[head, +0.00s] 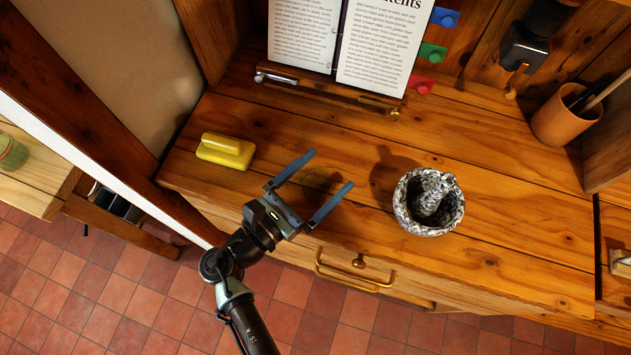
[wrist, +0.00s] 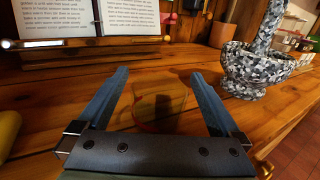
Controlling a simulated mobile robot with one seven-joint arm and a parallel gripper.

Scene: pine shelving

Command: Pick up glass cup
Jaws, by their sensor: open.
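A clear glass cup, very faint against the wood, stands on the wooden counter; in the wrist view (wrist: 160,103) it shows as a see-through shape with a thin outline. In the head view only a faint rounded outline (head: 322,180) shows between the fingers. My gripper (head: 331,168) is open, with its two blue fingers spread. In the wrist view my gripper (wrist: 160,73) has one finger on each side of the cup, and the cup lies between them in the picture. The gripper body hides the cup's lower part there. I cannot tell whether either finger touches it.
A speckled stone mortar with pestle (head: 429,203) stands to the right. A yellow butter-dish-like block (head: 225,151) lies to the left. An open book on a stand (head: 330,95) is behind. A clay pot (head: 563,117) stands at the back right. Counter between is clear.

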